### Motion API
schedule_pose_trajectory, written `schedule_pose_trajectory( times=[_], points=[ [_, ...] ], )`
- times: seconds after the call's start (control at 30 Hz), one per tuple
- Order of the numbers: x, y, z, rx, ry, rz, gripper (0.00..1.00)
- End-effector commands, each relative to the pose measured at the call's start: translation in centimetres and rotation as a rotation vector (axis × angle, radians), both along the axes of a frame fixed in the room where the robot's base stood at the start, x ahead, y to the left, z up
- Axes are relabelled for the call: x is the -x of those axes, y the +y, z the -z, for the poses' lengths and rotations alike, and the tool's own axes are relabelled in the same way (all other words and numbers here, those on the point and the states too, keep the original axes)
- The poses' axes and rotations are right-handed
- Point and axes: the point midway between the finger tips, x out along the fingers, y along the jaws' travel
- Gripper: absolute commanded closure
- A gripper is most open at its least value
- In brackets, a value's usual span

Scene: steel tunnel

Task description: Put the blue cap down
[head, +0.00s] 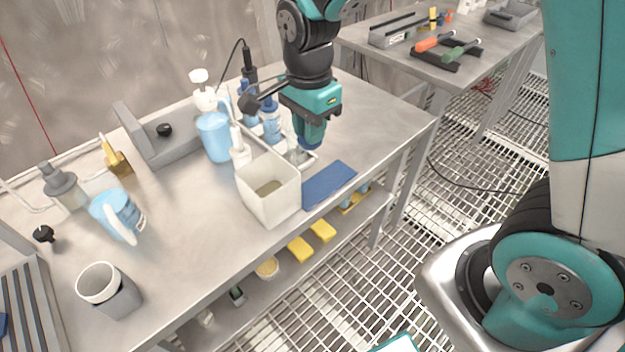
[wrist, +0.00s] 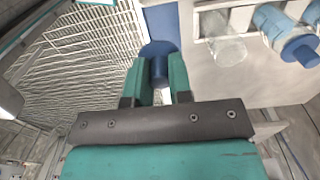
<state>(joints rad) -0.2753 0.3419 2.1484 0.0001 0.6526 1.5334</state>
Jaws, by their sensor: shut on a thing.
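My gripper (head: 311,134) hangs over the right part of the steel bench, fingers pointing down. It is shut on the blue cap (wrist: 159,55), a small dark blue piece between the teal fingers (wrist: 159,80) in the wrist view. In the head view the cap (head: 306,147) shows only as a bit of blue at the fingertips. A flat blue mat (head: 330,185) lies at the bench's front edge, in front of my gripper. The mat also shows in the wrist view (wrist: 162,22), behind the cap. I cannot tell the cap's exact height above the bench.
A cream square bin (head: 270,200) stands left of the mat. A clear vessel (wrist: 222,46) and bottles with blue parts (wrist: 284,32) stand close to my gripper. A light blue jug (head: 214,135) is further left. Bare bench lies right of the mat.

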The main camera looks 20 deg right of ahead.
Motion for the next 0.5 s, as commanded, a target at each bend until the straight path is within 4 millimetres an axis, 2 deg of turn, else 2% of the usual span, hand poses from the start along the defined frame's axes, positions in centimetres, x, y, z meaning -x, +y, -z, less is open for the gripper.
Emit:
schedule_pose_trajectory(
  times=[0.03,0.2,0.3,0.5],
  points=[
    [0.1,0.0,1.7,0.002,0.008,0.000,1.00],
    [0.1,-0.1,6.2,0.002,0.006,-0.001,1.00],
    [0.1,0.0,8.1,0.001,0.003,-0.001,1.00],
    [0.0,0.0,9.9,0.001,0.002,-0.001,1.00]
  ],
)
